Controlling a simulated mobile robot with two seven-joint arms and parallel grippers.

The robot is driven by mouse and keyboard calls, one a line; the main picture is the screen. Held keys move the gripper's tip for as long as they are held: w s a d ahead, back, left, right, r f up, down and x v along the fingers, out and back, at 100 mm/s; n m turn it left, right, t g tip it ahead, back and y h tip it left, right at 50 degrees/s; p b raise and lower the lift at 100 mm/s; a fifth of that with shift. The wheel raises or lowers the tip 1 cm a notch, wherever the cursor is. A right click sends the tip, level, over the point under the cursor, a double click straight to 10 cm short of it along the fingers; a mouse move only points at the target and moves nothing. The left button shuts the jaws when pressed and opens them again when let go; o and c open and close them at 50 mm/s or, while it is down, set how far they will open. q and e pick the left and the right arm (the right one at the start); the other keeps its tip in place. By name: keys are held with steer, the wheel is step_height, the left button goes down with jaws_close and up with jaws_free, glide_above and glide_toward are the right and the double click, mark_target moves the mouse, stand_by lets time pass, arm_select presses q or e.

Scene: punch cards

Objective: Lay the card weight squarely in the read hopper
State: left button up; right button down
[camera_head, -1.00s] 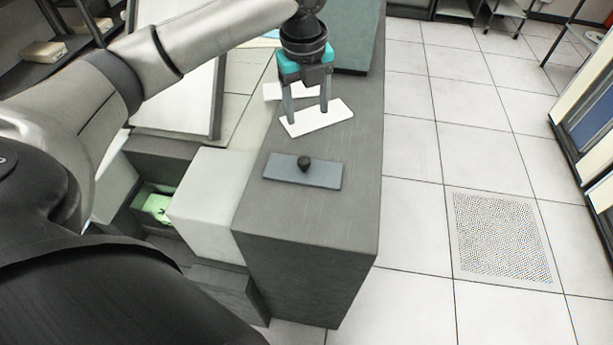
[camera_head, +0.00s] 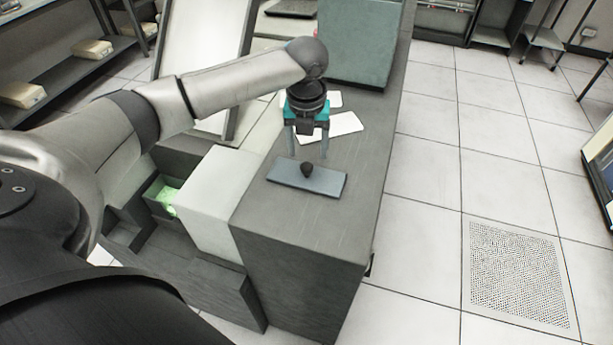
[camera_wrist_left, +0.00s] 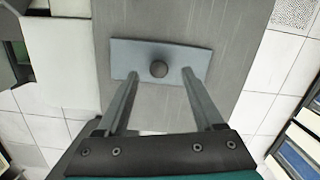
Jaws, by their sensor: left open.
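The card weight is a flat blue-grey plate (camera_head: 325,182) with a round dark knob (camera_head: 307,170) in its middle. It lies on the dark grey counter top. My left gripper (camera_head: 308,157) is open and empty, pointing down just above the weight. In the left wrist view the knob (camera_wrist_left: 159,69) lies between the two fingertips, with the plate (camera_wrist_left: 125,60) crosswise under them. I cannot tell the height gap. An open dark bin (camera_head: 152,186) with something green inside is left of the pale block; I cannot tell whether it is the read hopper.
White cards (camera_head: 345,124) lie on the counter behind the gripper. A teal-grey cabinet (camera_head: 360,45) stands at the counter's far end. A pale block (camera_head: 215,190) adjoins the counter's left side. The counter (camera_head: 300,235) in front of the weight is clear.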

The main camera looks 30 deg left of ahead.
mark_target(307, 165)
arm_select(q)
steer(key=shift+a+f, duration=0.1)
steer(key=shift+f, duration=2.9)
steer(key=shift+r, duration=0.1)
jaws_close()
